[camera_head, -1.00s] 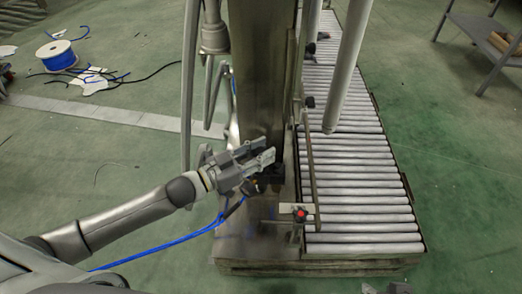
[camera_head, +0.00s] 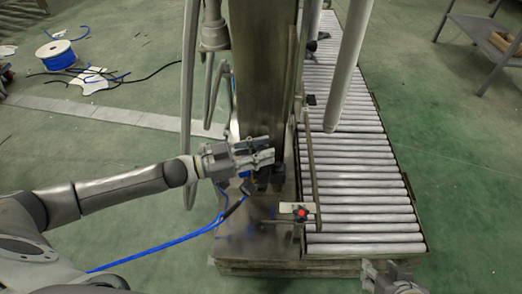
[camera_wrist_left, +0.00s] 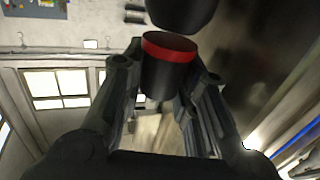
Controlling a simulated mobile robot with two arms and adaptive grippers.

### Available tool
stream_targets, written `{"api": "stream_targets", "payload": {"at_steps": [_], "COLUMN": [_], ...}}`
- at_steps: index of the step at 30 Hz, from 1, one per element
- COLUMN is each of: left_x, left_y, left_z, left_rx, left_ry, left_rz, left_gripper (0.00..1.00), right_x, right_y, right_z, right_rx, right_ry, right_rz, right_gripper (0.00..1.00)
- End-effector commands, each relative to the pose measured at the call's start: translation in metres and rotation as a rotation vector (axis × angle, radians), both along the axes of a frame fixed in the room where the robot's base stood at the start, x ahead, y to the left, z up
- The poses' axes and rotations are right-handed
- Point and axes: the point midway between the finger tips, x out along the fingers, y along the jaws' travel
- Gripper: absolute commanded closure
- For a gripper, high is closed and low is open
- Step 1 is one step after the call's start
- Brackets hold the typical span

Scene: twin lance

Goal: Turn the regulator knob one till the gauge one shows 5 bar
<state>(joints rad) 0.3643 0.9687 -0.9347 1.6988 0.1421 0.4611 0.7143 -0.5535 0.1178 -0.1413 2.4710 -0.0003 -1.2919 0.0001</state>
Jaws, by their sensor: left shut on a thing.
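A regulator knob (camera_wrist_left: 170,80), a black cylinder with a red ring, sits between the fingers of my left gripper in the left wrist view. My left gripper (camera_wrist_left: 160,95) is shut on it there. In the head view my left gripper (camera_head: 262,156) is at the left face of the steel column, and it hides the knob. I cannot tell from these views which regulator this is. A dark rounded part (camera_wrist_left: 184,10) is just beyond the knob. No gauge dial can be read. My right gripper (camera_head: 388,278) is at the bottom edge, partly cut off, its jaws unclear.
The steel column (camera_head: 258,90) stands on a metal base (camera_head: 240,245). A red button (camera_head: 300,213) is on a bracket to its right, beside the roller conveyor (camera_head: 360,200). Blue hoses (camera_head: 165,248) run low on the left. A cable spool (camera_head: 57,55) lies on open floor.

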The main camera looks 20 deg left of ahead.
Motion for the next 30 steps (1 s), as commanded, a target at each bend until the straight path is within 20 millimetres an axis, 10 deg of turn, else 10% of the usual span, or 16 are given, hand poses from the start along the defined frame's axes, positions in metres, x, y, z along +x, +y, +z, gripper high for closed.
{"api": "stream_targets", "payload": {"at_steps": [3,4,9,30], "left_x": [0.0007,0.0006,0.0005,-0.0003], "left_y": [-0.0003,-0.0003,-0.0003,-0.0002], "left_z": [0.0014,0.0014,0.0010,0.0003], "left_rx": [-0.002,-0.002,-0.001,-0.001], "left_ry": [-0.003,-0.003,-0.002,0.002], "left_rz": [0.001,0.001,0.001,0.038], "left_gripper": [0.96,0.71,0.49,0.49], "right_x": [0.0000,-0.0001,-0.0001,0.0002], "right_y": [0.0001,0.0001,0.0001,-0.0001], "right_z": [0.0001,0.0002,0.0002,0.0023], "right_rx": [0.000,0.000,0.000,0.000], "right_ry": [0.000,0.000,0.000,0.000], "right_rz": [0.000,0.000,0.000,0.000], "right_gripper": [0.60,0.60,0.60,0.60]}}
